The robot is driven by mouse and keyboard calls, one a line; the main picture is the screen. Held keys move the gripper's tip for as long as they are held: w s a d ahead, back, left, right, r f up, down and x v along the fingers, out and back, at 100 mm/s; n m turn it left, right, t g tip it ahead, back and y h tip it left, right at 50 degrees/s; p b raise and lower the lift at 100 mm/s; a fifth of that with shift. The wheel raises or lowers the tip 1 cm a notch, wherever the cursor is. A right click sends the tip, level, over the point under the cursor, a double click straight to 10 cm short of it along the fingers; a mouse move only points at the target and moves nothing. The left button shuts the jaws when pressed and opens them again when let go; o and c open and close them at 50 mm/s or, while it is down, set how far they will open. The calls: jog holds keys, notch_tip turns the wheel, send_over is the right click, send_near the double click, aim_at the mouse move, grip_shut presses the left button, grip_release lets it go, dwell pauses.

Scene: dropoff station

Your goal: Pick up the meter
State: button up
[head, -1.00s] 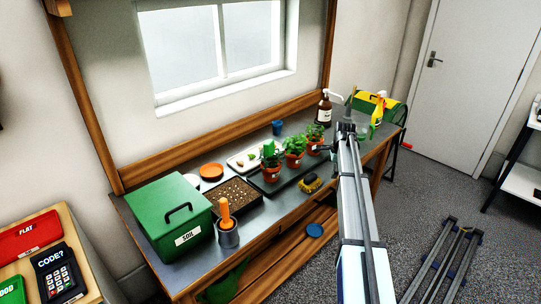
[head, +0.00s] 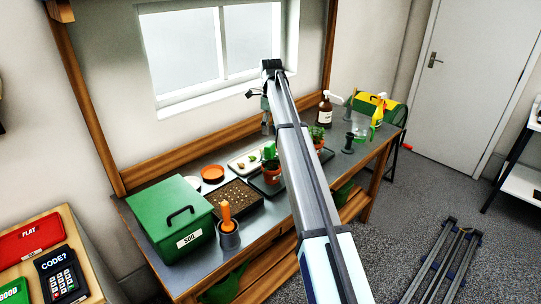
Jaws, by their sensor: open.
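I cannot pick out a meter for certain in the head view. Small dark upright objects (head: 348,143) stand on the right part of the metal-topped bench (head: 181,252), too small to name. My gripper (head: 267,128) hangs small at the end of my raised arm, over the back middle of the bench near the window wall. It is open, and nothing shows in it. My arm crosses the bench and hides part of its middle and front.
On the bench are a green soil box (head: 168,218), an orange-handled tool in a pot (head: 229,236), a seed tray (head: 236,195), an orange saucer (head: 212,173), potted plants (head: 271,171), a brown pump bottle (head: 325,111) and a yellow-green toolbox (head: 372,102). A keypad (head: 62,273) sits at lower left.

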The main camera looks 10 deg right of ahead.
notch_tip(320, 180, down, 7)
jog(key=shift+r+p, duration=0.1)
jog(key=shift+p, duration=0.8)
jog(key=shift+f+p, duration=1.35)
jog(key=shift+f, duration=1.25)
jog(key=c, duration=1.4)
notch_tip(320, 180, up, 19)
jog(key=b, duration=0.6)
notch_tip(320, 180, up, 8)
jog(key=p, duration=0.4)
send_over(270, 145)
jog(key=shift+w+d, duration=0.1)
